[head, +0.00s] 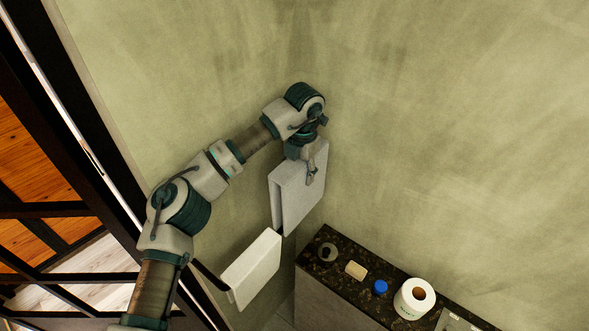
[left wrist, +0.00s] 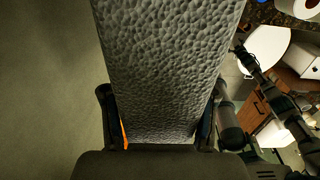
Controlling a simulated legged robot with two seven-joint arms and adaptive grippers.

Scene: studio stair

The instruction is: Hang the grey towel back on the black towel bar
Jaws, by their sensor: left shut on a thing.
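The grey towel (head: 290,192) hangs folded from my left gripper (head: 311,174), high in the wall corner. In the left wrist view the textured towel (left wrist: 165,60) runs between the two fingers of my left gripper (left wrist: 160,100), which is shut on it. The black towel bar (head: 208,276) is on the left wall, lower and to the left of the held towel. A pale towel (head: 252,268) is draped over this bar and hides much of it. The lower edge of the grey towel is close to the bar's far end; I cannot tell whether they touch.
A dark stone counter (head: 340,282) stands at the right, below the towel. It carries a toilet roll (head: 414,298), a blue cap-like item (head: 380,287), a beige block (head: 356,270) and a dark round item (head: 327,252). A black-framed partition (head: 60,210) is at the left.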

